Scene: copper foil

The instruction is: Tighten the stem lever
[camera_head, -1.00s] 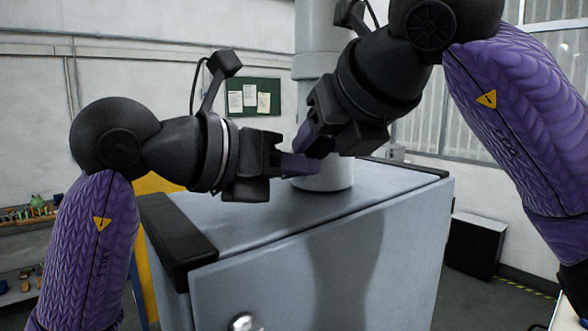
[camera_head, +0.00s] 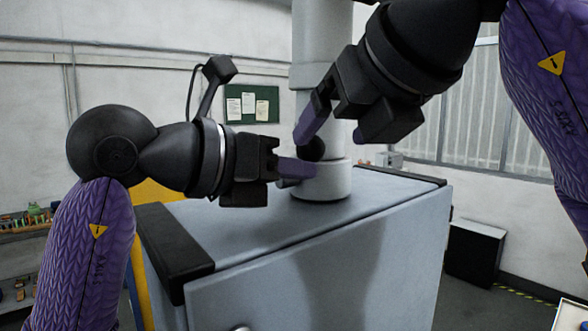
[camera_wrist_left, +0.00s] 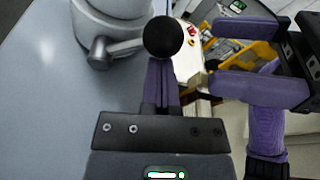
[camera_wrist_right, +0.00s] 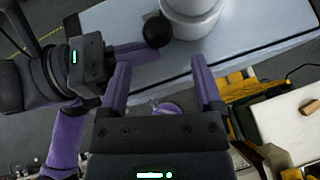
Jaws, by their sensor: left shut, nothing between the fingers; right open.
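The stem lever's black ball knob (camera_head: 311,149) shows in front of the pale grey column (camera_head: 322,180). In the left wrist view the grey lever arm (camera_wrist_left: 124,47) runs from the column's collar to the black ball (camera_wrist_left: 163,38). My left gripper (camera_head: 312,170) is shut and empty, its purple fingers by the lever just below the ball; contact is unclear. My right gripper (camera_head: 332,138) is open above and right of it, one finger on each side of the ball in the head view. In the right wrist view the ball (camera_wrist_right: 158,31) lies beyond the open fingertips (camera_wrist_right: 158,65).
The column stands on a blue-grey cabinet (camera_head: 300,245) with black edge bumpers (camera_head: 172,250). A yellow post (camera_head: 142,270) is at its left. A dark box (camera_head: 474,252) stands on the floor at the right. The cabinet top in front of the column is clear.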

